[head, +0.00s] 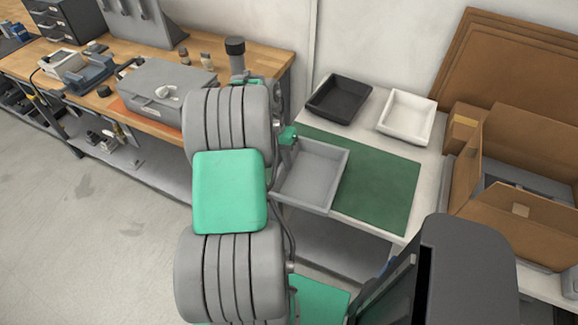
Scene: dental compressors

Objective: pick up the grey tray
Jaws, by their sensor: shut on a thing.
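The grey tray (312,178) is a shallow, empty square tray over the left edge of the green mat (385,185). My gripper (289,139) meets the tray's upper left rim and is shut on it. Only a small green part of the gripper shows; the fingertips are too small to make out. My arm hides part of the tray's left side. I cannot tell whether the tray touches the mat or hangs just above it.
A black tray (339,98) and a white tray (407,116) stand on the white table (379,104) behind the mat. An open cardboard box (520,205) stands to the right. A wooden workbench (210,45) with a grey case (160,88) is at left. The mat's right part is clear.

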